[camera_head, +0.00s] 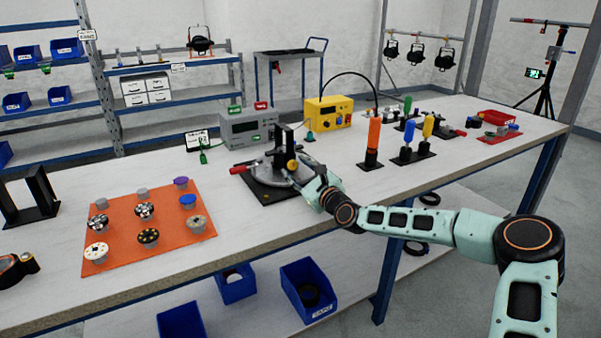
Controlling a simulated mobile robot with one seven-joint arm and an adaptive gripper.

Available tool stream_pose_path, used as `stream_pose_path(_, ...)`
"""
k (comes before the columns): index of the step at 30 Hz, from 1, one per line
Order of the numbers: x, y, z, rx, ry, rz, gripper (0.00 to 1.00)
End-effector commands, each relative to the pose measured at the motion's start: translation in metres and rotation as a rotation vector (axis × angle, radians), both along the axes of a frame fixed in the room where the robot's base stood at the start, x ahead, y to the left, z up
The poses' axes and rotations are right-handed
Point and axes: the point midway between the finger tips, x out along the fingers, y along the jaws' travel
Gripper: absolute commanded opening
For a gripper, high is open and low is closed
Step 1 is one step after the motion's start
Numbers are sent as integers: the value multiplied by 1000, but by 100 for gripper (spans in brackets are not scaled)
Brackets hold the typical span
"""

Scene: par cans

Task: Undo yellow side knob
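The yellow side knob (292,165) is a small round knob on the side of an upright black bracket (281,140). The bracket is part of a grey metal fixture with a red-handled lever (240,169), standing on a black base plate (262,192) on the workbench. My gripper (306,181) comes in from the right, low and just to the right of the knob. Its fingertips are small and dark here and overlap the fixture, so I cannot tell whether they touch the knob or are open.
An orange mat (120,217) with several round knobs lies to the left. A grey box (248,128) and a yellow power unit (329,112) stand behind the fixture. An orange-handled driver (374,138) stands to the right. The bench front (230,247) is clear.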

Motion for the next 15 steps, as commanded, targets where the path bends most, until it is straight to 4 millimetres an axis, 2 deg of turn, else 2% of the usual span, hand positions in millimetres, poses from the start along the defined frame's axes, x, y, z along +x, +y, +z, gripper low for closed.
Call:
stream_pose_path(5, -12, -10, 0, 0, 0, -1, 40)
stream_pose_path(15, -63, -45, 0, 1, 0, -2, 40)
